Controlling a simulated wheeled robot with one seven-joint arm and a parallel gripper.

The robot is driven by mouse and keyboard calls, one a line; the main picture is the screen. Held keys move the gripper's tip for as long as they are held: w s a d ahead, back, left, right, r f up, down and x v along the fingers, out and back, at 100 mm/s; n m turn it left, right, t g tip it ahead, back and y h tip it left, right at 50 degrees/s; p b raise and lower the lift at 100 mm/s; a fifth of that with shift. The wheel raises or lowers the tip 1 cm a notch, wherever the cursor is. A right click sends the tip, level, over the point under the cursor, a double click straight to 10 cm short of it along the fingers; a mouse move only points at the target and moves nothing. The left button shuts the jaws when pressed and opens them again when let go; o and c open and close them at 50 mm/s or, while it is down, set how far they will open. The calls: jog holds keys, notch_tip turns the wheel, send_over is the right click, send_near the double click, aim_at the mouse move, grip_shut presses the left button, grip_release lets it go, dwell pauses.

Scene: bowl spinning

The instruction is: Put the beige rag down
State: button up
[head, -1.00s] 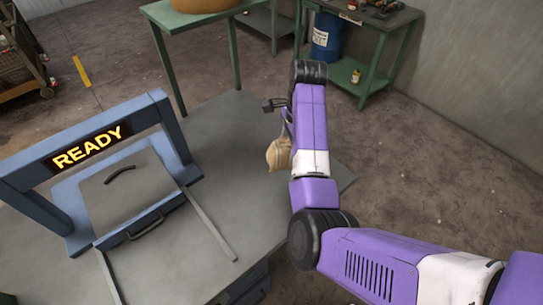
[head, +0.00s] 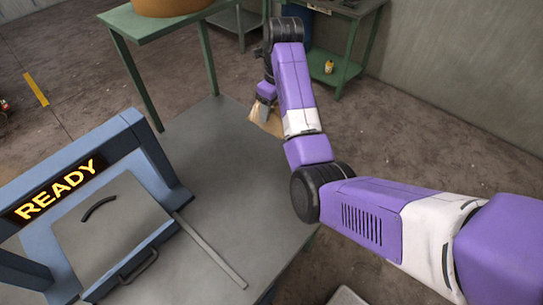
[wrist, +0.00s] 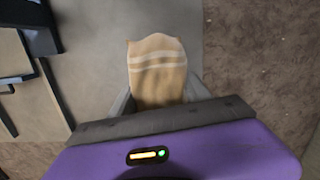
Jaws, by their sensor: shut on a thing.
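The beige rag (head: 271,122) is held at the end of my arm, near the far right edge of the grey table (head: 215,185). In the wrist view the rag (wrist: 158,65), with pale stripes, sticks out between the two grey fingers. My gripper (head: 264,101) is shut on it; the fingers also show in the wrist view (wrist: 159,93). In the wrist view the rag lies against the tabletop in the picture. I cannot tell whether it touches the surface. Part of the rag is hidden by my gripper and arm.
A blue frame with a READY sign (head: 58,188) and a grey lidded box (head: 110,230) stand at the left. A green table (head: 150,30) with a round orange-brown object stands behind, and a green shelf (head: 335,70) at the back right.

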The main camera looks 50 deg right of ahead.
aim_at(271, 154)
notch_tip(271, 154, down, 16)
jog(key=shift+r, duration=0.1)
dwell(0.4)
jog(key=shift+f, duration=0.2)
jog(key=o, duration=1.3)
jog(key=shift+r, duration=0.1)
jog(key=r, duration=0.4)
jog(key=s+r+b, duration=0.1)
jog(key=r, duration=0.7)
jog(key=shift+s+d, duration=0.1)
jog(key=shift+s, duration=0.15)
